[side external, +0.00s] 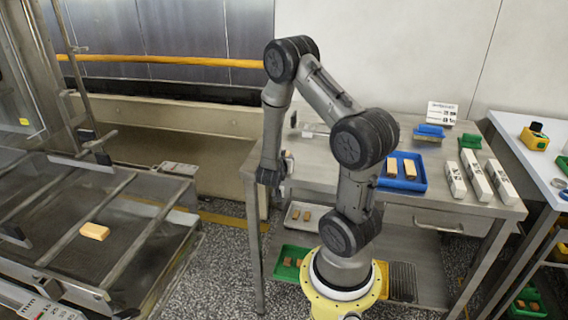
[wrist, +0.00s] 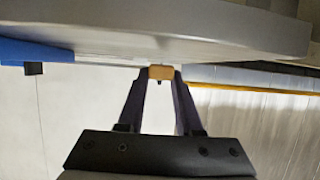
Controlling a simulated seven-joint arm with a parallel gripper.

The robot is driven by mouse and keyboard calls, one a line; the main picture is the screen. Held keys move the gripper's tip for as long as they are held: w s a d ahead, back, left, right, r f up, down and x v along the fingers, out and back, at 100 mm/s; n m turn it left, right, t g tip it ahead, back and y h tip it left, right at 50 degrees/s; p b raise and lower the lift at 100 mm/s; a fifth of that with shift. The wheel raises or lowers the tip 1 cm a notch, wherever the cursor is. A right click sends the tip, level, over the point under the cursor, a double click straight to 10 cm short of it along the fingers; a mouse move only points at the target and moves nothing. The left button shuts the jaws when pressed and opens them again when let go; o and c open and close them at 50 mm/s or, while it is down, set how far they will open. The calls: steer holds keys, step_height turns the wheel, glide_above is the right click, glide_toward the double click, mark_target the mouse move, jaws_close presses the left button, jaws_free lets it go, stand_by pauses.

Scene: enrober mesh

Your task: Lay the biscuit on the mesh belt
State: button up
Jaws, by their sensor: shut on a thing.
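My gripper (wrist: 160,78) is shut on a small tan biscuit (wrist: 160,71), which sits between its two fingertips in the wrist view. In the side view the end of my arm is beside the left end of the steel table, and I cannot make out the fingers or the held biscuit there. The mesh belt (side external: 75,200) lies at the far left, crossed by metal bars, well apart from the arm's end. Another biscuit (side external: 95,231) lies on the belt.
A blue tray (side external: 405,187) with two biscuits stands on the steel table (side external: 310,175), beside several white boxes (side external: 478,180). A green tray (side external: 285,272) and a pale tray (side external: 294,222) with small pieces sit low by my base. Speckled floor separates the table and belt.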

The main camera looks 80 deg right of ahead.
steer(key=s+a+r, duration=0.7)
steer(key=a+r, duration=0.4)
steer(key=a, duration=0.1)
steer(key=shift+s, duration=0.2)
